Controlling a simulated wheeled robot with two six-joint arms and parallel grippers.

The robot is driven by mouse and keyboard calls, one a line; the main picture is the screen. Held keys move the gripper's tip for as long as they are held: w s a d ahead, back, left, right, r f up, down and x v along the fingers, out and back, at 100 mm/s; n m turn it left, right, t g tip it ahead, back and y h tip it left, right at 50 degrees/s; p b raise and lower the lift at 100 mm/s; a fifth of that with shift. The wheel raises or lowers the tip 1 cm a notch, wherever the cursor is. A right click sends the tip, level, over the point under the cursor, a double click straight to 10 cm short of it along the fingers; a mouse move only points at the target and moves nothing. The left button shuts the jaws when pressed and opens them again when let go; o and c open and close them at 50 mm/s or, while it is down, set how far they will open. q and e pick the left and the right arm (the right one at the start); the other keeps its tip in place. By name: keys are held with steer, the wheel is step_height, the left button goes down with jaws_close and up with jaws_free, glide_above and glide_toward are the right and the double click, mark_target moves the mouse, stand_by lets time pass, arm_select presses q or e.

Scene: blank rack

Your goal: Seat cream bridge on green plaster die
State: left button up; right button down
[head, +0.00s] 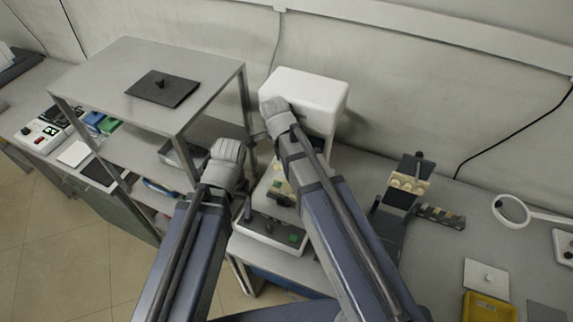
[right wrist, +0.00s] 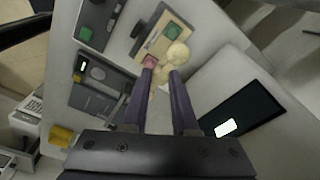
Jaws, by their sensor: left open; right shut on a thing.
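The green plaster die (right wrist: 173,30) sits on a tan holder (right wrist: 150,45) in the right wrist view, with a pink die (right wrist: 149,62) beside it. My right gripper (right wrist: 163,76) is shut on the cream bridge (right wrist: 177,54), a rounded pale piece at the fingertips. The bridge appears close to the green die; I cannot tell whether they touch. In the head view my right arm hides most of this gripper and the bridge. My left gripper (head: 244,210) is open, partly hidden by its own arm, near the front of the white device base.
A white boxy device (head: 308,90) stands close behind my right arm, with its control base (head: 270,232) below. A metal shelf rack (head: 150,75) is close on the left. A dark stand (head: 390,215), a magnifier (head: 512,210) and a yellow box (head: 488,307) are on the right.

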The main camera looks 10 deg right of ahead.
steer(key=shift+f+b, duration=2.7)
steer(key=shift+f, duration=0.1)
steer(key=shift+f+b, duration=1.2)
steer(key=c, duration=0.6)
jaws_free()
step_height(320, 180, up, 8)
steer(key=a+p, duration=0.1)
steer(key=p, duration=0.6)
steer(key=shift+p, duration=0.4)
steer(key=shift+f, duration=0.15)
